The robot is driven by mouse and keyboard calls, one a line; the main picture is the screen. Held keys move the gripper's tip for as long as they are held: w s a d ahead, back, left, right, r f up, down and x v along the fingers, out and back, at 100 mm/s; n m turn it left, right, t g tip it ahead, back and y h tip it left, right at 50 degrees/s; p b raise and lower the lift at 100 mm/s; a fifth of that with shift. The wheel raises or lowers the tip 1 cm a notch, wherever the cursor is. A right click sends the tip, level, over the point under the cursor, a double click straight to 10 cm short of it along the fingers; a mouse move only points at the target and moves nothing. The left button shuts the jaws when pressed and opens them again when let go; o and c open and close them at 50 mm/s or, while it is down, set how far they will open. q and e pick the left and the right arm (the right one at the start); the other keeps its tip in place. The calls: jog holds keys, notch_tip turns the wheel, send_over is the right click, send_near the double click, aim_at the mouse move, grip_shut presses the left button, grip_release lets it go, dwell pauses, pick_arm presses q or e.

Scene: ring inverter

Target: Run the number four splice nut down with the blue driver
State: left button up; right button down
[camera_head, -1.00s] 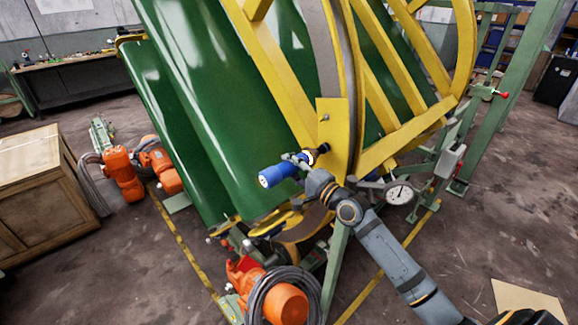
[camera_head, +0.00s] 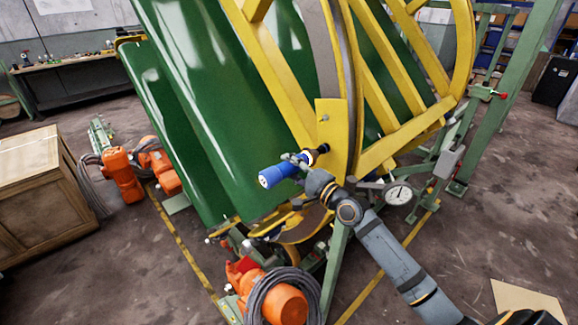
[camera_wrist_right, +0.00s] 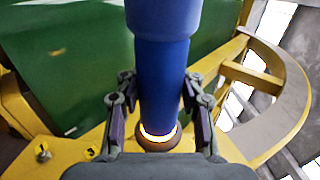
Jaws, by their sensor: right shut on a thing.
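The blue driver (camera_head: 281,173) is a blue cylinder with a dark nose. My right gripper (camera_head: 300,160) is shut around its body, and the driver points right toward the yellow splice plate (camera_head: 332,112) on the ring. In the right wrist view the driver (camera_wrist_right: 163,70) stands between the two fingers of the right gripper (camera_wrist_right: 158,100). A glowing ring shows at its lower end, where a dark round nose meets the yellow plate. The nut under the nose is hidden. One bolt (camera_head: 325,117) shows higher on the plate, and another bolt (camera_wrist_right: 43,152) shows at left in the wrist view. My left gripper is not in view.
The large green ring body (camera_head: 200,90) with yellow rims and spokes fills the middle. A wooden crate (camera_head: 30,190) is at the left. The floor at the lower right is mostly clear.

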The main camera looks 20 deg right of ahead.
aim_at(283, 177)
jog(key=shift+r, duration=0.25)
jog(key=shift+s+a+p, duration=0.3)
jog(key=shift+a+p, duration=0.4)
jog(key=shift+a, duration=0.15)
jog(key=shift+s+a+f+p, duration=0.1)
jog(key=shift+s+a+p, duration=0.15)
jog(key=shift+a, duration=0.5)
jog(key=shift+s+a+p, duration=0.2)
jog(key=shift+s+a, duration=0.05)
jog(key=shift+a, duration=0.45)
